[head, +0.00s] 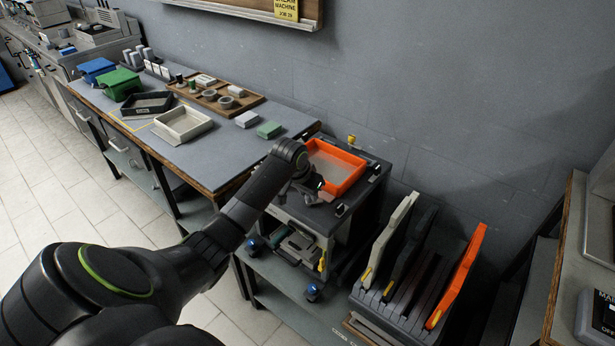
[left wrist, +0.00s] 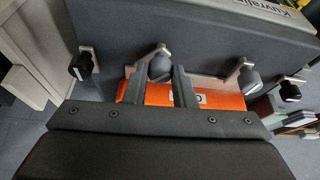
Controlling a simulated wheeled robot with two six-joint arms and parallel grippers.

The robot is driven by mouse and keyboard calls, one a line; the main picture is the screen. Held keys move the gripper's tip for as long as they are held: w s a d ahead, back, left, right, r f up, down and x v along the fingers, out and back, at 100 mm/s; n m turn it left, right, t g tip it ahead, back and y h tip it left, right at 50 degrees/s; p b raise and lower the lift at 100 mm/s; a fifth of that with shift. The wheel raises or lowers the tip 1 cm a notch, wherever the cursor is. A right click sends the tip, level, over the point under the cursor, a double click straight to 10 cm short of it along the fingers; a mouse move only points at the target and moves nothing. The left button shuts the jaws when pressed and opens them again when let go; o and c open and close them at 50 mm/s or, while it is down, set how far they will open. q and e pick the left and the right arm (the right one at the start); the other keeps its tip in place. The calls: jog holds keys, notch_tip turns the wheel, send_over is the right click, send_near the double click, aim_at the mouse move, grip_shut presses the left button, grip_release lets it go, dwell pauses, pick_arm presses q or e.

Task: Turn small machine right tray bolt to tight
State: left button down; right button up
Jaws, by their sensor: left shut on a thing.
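The small machine (head: 352,206) is a dark grey box with an orange tray (head: 318,147) set in its top. Tray bolts with black knobs and metal brackets sit along its edge, one at the front right corner (head: 340,209) and one further back (head: 374,178). My left gripper (head: 316,186) is at the machine's near edge, beside the tray. In the left wrist view its two fingers close around a black tray bolt knob (left wrist: 160,69), with more knobs to the left (left wrist: 80,66) and right (left wrist: 248,79). Its marking is not readable. My right gripper is out of view.
A rack with white, black and orange plates (head: 455,275) stands right of the machine. A workbench (head: 215,155) with trays and small parts lies to the left. A grey wall is close behind; tiled floor at left is clear.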

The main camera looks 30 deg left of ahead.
pick_arm(q)
jog(key=c, duration=2.2)
grip_release()
jog(key=n+p, duration=0.1)
jog(key=p, duration=0.1)
jog(key=n+y+p, duration=0.1)
jog(key=n+p, duration=0.2)
jog(key=shift+d+r+n+y+p, duration=0.2)
jog(key=shift+r+n+y+p, duration=0.1)
jog(key=shift+p, duration=0.1)
jog(key=shift+w+f+n+g+y+p, duration=0.1)
jog(key=shift+n+g+y+p, duration=0.2)
jog(key=shift+n+p, duration=0.5)
jog(key=shift+w+f+n+g+y+p, duration=0.1)
jog(key=shift+n+y+p, duration=0.4)
jog(key=shift+n, duration=0.4)
jog(key=c, duration=2.2)
grip_release()
jog(key=c, duration=1.2)
grip_release()
jog(key=shift+f, duration=0.1)
jog(key=shift+s, duration=0.1)
jog(key=b+v, duration=0.1)
jog(key=v, duration=1.6)
jog(key=shift+r, duration=0.3)
jog(key=shift+a+f, duration=0.1)
